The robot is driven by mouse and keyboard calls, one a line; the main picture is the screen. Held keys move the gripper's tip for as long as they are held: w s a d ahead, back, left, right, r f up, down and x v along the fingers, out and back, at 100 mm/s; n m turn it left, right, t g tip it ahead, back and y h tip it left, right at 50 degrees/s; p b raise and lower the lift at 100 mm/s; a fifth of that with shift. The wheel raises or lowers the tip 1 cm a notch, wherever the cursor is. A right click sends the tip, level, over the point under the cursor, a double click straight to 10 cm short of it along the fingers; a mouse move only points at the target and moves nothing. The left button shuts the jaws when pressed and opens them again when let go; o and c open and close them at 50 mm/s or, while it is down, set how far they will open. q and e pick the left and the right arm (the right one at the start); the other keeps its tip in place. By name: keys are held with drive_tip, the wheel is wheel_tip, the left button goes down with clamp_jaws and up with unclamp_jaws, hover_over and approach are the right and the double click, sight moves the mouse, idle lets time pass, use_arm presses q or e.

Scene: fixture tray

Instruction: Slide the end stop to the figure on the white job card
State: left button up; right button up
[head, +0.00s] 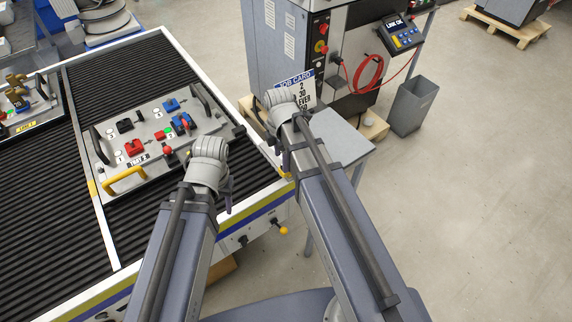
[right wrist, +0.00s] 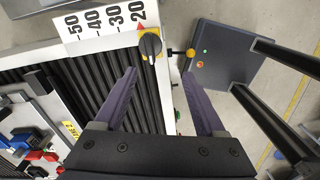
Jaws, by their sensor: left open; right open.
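The end stop (right wrist: 150,46) is a yellow block with a black knob on the conveyor's white edge rail. In the right wrist view its red pointer is by the 20 on a white scale (right wrist: 100,22) marked 50, 40, 30, 20. The white job card (head: 303,92), with a blue header, stands behind my right arm in the head view. A 30 seems to show on it; its lower text is partly hidden. My right gripper (right wrist: 160,73) is open and empty, with the end stop just beyond its fingertips. My left gripper (head: 227,193) is open, mostly hidden by its wrist.
A grey fixture tray (head: 190,132) with yellow and black handles and red, blue and black parts lies on the black roller conveyor (head: 140,235). A yellow-tipped lever (head: 283,230) projects from the conveyor's side. A grey machine (head: 345,45) and a bin (head: 410,105) stand beyond.

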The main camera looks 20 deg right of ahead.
drive_tip(key=w+d+n, duration=0.2)
drive_tip(key=shift+r+n, duration=0.1)
drive_tip(key=shift+n, duration=0.3)
drive_tip(key=shift+s, duration=0.1)
wheel_tip(320, 180, down, 8)
drive_tip(key=b, duration=0.7)
drive_tip(key=shift+b, duration=0.4)
drive_tip(key=shift+r, duration=0.1)
drive_tip(key=shift+c, duration=0.3)
clamp_jaws()
